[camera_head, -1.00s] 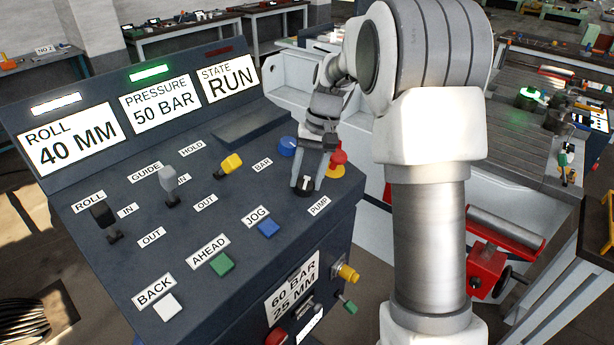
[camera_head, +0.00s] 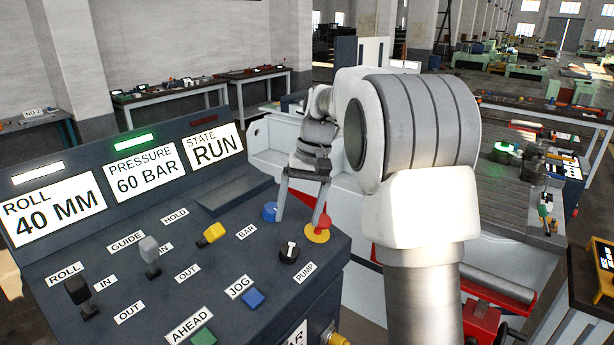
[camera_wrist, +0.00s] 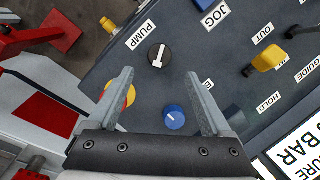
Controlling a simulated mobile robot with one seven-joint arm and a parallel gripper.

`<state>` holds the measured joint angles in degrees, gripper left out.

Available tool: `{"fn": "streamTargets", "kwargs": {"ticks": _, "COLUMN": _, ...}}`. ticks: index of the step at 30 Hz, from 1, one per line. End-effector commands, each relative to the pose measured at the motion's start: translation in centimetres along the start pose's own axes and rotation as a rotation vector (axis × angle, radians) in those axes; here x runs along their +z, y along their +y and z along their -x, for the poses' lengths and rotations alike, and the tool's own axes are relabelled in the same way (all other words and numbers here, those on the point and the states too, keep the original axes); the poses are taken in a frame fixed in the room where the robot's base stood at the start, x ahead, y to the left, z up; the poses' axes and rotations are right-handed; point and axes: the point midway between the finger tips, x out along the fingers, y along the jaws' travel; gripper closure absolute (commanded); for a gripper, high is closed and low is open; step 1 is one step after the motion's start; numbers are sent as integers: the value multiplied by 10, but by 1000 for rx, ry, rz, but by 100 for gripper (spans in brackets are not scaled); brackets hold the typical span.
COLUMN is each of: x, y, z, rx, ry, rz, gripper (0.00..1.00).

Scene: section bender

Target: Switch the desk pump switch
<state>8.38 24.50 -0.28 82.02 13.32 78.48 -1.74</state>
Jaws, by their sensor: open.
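The pump switch (camera_head: 288,252) is a black round knob with a white pointer, beside the PUMP label (camera_head: 306,272) on the dark sloping desk. It also shows in the wrist view (camera_wrist: 159,55), ahead of the fingertips and clear of them. My gripper (camera_head: 299,222) is open and empty, raised above the desk behind the switch. In the wrist view its two fingers (camera_wrist: 160,74) stand wide apart, with the blue knob (camera_wrist: 174,117) seen between them. The red stop button on its yellow ring (camera_head: 318,231) is partly hidden by a finger.
The desk also carries a yellow lever (camera_head: 211,234), a grey lever (camera_head: 149,256), a black lever (camera_head: 80,294), a blue JOG button (camera_head: 253,299) and a green AHEAD button (camera_head: 203,337). The displays read ROLL 40 MM, PRESSURE 60 BAR and STATE RUN (camera_head: 215,148).

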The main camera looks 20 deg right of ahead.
Motion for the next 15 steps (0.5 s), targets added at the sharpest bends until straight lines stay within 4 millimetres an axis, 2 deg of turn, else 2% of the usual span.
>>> {"fn": "streamTargets", "kwargs": {"ticks": 1, "x": -1, "y": 0, "z": 14, "rx": 0, "ry": 6, "rz": 0, "gripper": 17}}
{"fn": "streamTargets", "kwargs": {"ticks": 6, "x": -1, "y": 1, "z": 54, "rx": 1, "ry": 4, "rz": -1, "gripper": 17}}
{"fn": "streamTargets", "kwargs": {"ticks": 9, "x": 0, "y": 0, "z": 71, "rx": 1, "ry": 3, "rz": -1, "gripper": 17}}
{"fn": "streamTargets", "kwargs": {"ticks": 15, "x": 0, "y": 0, "z": 90, "rx": 1, "ry": 0, "rz": -1, "gripper": 17}}
